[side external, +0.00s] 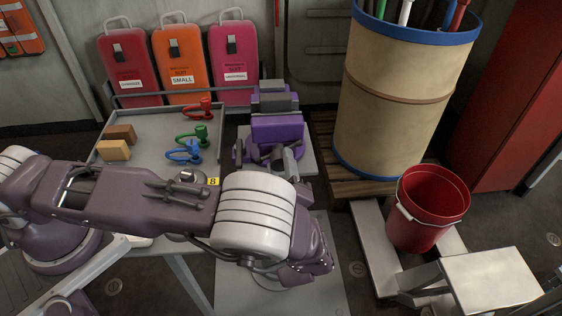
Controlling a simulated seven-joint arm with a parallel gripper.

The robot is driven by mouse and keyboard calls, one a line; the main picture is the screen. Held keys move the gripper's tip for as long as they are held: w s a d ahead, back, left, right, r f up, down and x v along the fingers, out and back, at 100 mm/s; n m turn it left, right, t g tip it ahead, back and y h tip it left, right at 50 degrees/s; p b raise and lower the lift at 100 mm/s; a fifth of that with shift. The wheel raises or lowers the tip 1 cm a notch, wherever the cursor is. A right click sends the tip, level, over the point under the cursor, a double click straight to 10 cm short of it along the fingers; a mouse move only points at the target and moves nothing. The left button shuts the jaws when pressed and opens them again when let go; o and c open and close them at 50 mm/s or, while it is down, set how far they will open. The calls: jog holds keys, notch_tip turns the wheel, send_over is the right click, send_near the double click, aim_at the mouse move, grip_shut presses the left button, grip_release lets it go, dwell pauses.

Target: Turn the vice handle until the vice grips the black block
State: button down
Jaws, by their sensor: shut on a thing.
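The purple and grey vice (277,130) stands at the back right of the grey work table. Dark and grey blocky parts show at its top, but I cannot tell which is the black block. My gripper (283,158) is low at the near side of the vice, partly hidden behind my own arm. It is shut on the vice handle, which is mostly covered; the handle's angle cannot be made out. Whether the vice jaws touch the block cannot be seen.
On the table's tray (152,122) lie red (197,109), green (192,136) and blue (184,152) shackles and two brown blocks (114,150). Cases (180,65) stand behind. A large drum (400,95) and red bucket (428,208) stand to the right.

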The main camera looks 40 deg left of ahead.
jog(key=m, duration=0.4)
jog(key=shift+m, duration=0.4)
jog(key=m, duration=0.5)
jog(key=shift+a, duration=0.1)
jog(key=m, duration=0.5)
jog(key=shift+w, duration=0.1)
jog(key=m, duration=0.5)
jog(key=shift+m, duration=1.1)
jog(key=m, duration=0.5)
jog(key=shift+a, duration=0.1)
jog(key=m, duration=0.5)
jog(key=shift+w, duration=0.1)
jog(key=m, duration=0.2)
jog(key=shift+m, duration=0.3)
